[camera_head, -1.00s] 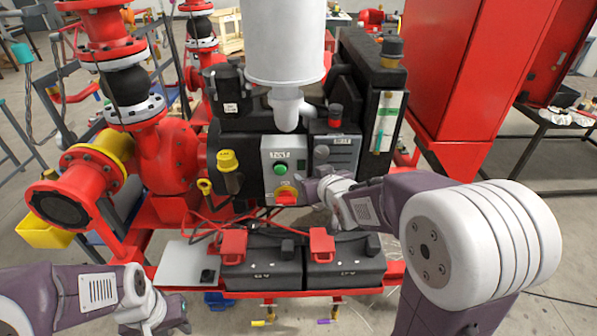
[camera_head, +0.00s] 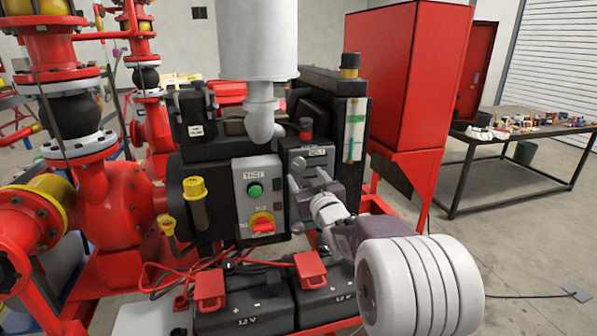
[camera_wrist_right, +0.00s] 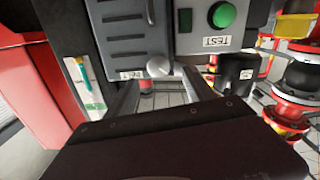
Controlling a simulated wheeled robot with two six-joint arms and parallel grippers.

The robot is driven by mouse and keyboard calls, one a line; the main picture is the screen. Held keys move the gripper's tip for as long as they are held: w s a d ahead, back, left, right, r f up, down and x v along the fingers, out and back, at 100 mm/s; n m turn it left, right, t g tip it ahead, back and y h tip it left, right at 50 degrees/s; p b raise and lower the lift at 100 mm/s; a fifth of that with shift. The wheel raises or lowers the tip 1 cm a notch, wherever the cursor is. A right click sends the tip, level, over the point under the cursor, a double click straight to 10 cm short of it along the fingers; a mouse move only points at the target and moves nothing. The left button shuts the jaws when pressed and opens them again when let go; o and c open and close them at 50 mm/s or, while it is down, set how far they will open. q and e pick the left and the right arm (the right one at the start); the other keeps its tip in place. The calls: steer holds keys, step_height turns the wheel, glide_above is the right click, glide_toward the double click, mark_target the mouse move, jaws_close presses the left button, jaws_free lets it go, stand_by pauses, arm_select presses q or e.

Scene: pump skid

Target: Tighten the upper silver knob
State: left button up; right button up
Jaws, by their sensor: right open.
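The upper silver knob (camera_head: 298,164) is a small round grey knob on the dark grey louvred panel (camera_head: 318,160), just below its printed label. A lower silver knob (camera_head: 299,228) sits beneath it, near my right gripper. My right gripper (camera_head: 309,187) is open, directly in front of this panel. In the right wrist view, the panel appears upside down. The upper knob (camera_wrist_right: 159,66) there lies between the lines of the two open fingers (camera_wrist_right: 160,82), near their tips. I cannot tell whether a finger touches it. My left gripper is out of view.
A grey control box (camera_head: 259,200) with a green button and a red-yellow switch stands just left of the panel. Black batteries (camera_head: 245,312) with red terminal covers lie below. A tall red cabinet (camera_head: 408,85) stands right behind. A table (camera_head: 520,140) holds small items.

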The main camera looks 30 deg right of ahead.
mark_target(299, 167)
steer(key=x, duration=0.6)
steer(key=shift+w+d+f+p, duration=0.2)
steer(key=shift+w+d+p, duration=0.05)
steer(key=shift+p, duration=0.15)
steer(key=shift+w+a+r, duration=0.1)
steer(key=shift+w, duration=0.1)
steer(key=shift+c, duration=0.3)
